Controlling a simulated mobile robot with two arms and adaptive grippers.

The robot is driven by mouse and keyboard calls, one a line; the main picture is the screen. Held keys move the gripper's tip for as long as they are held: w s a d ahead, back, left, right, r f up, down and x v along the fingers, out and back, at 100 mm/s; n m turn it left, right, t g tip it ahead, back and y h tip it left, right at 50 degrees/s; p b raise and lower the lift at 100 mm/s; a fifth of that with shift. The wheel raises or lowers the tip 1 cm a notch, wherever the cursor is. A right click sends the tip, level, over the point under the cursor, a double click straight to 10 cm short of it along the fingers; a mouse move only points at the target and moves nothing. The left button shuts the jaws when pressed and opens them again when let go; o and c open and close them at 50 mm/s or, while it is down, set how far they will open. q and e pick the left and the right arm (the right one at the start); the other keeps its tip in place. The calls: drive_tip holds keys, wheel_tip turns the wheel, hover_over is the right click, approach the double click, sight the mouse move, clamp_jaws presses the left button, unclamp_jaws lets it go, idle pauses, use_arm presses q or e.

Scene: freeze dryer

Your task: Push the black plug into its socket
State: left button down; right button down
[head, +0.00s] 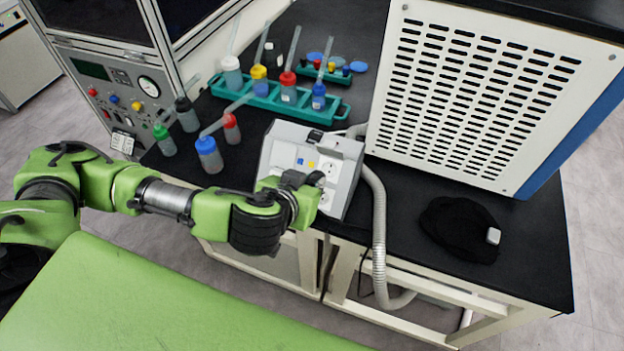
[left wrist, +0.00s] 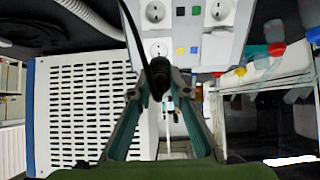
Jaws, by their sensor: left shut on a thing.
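The grey socket box (head: 345,185) stands at the front edge of the black bench, with round white sockets on its sloping face. My left gripper (head: 303,184) is right at this face and covers part of it. In the left wrist view my left gripper (left wrist: 160,88) is shut on the black plug (left wrist: 158,72), whose black cable runs up across the picture. Behind the plug a white socket (left wrist: 160,47) shows close above it, and two more sockets sit higher. I cannot tell whether the plug touches a socket. My right gripper is not in view.
A white vented cabinet (head: 480,100) stands right of the box, with a grey hose (head: 378,225) between them. Coloured bottles and a green rack (head: 262,98) stand behind and left. A black cloth-like heap (head: 455,228) lies on the bench's right part.

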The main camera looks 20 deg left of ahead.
sight(320, 177)
use_arm(q)
drive_tip(key=shift+d, duration=0.15)
drive_tip(key=shift+w+f+b, duration=0.35)
drive_tip(key=shift+w+b, duration=0.1)
drive_tip(key=shift+b+x, duration=1.2)
drive_tip(key=shift+x, duration=0.95)
drive_tip(key=shift+w+f, duration=0.1)
drive_tip(key=shift+w, duration=0.15)
drive_tip(key=shift+w, duration=0.1)
drive_tip(key=shift+b+x, duration=0.35)
drive_tip(key=shift+x, duration=0.45)
drive_tip(key=shift+p, duration=0.35)
